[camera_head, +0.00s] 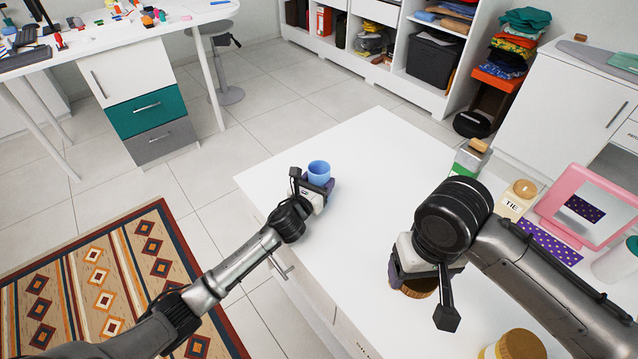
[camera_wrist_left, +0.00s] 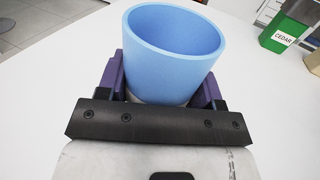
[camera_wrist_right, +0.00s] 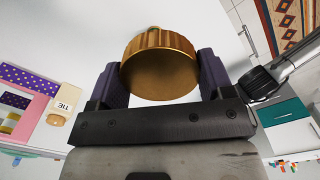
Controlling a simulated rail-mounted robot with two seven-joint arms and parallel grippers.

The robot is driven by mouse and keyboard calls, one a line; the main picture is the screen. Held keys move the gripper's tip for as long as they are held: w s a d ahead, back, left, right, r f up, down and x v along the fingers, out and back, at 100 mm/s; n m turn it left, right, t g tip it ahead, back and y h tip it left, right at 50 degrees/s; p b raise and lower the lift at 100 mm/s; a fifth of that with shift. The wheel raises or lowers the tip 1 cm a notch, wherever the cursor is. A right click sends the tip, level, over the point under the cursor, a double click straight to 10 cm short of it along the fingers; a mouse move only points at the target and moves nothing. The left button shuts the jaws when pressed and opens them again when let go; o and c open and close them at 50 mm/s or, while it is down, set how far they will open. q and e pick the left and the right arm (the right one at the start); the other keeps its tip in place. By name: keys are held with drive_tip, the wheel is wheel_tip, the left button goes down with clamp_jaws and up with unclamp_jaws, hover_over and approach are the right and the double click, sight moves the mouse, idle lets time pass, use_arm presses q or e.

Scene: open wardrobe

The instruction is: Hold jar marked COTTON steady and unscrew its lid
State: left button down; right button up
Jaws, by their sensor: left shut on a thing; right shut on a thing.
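My left gripper (camera_head: 314,190) is shut on a light blue open-topped vessel (camera_head: 319,169) near the table's far left edge. In the left wrist view the vessel (camera_wrist_left: 175,45) sits upright between the purple finger pads, with no lid on it. No COTTON marking is readable. My right gripper (camera_head: 420,278) is shut on a ribbed, wood-brown lid (camera_wrist_right: 160,65), gripped at its sides. In the head view the lid (camera_head: 420,289) shows only partly below the gripper. I cannot tell whether a jar is under it.
A CEDAR container (camera_head: 470,160), a TIE jar (camera_head: 514,200), a pink-framed mirror (camera_head: 548,210) and a purple dotted cloth (camera_head: 550,243) stand to the right. Another wooden lid (camera_head: 520,346) is at the front. The white tabletop (camera_head: 365,165) between my grippers is clear.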

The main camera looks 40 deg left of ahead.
use_arm(q)
drive_tip(key=shift+r, duration=0.15)
use_arm(e)
drive_tip(key=shift+r, duration=0.1)
use_arm(q)
drive_tip(key=shift+w+a, duration=0.1)
use_arm(e)
drive_tip(key=shift+w, duration=0.1)
use_arm(q)
drive_tip(key=shift+f, duration=0.2)
drive_tip(key=shift+c, duration=1.3)
unclamp_jaws()
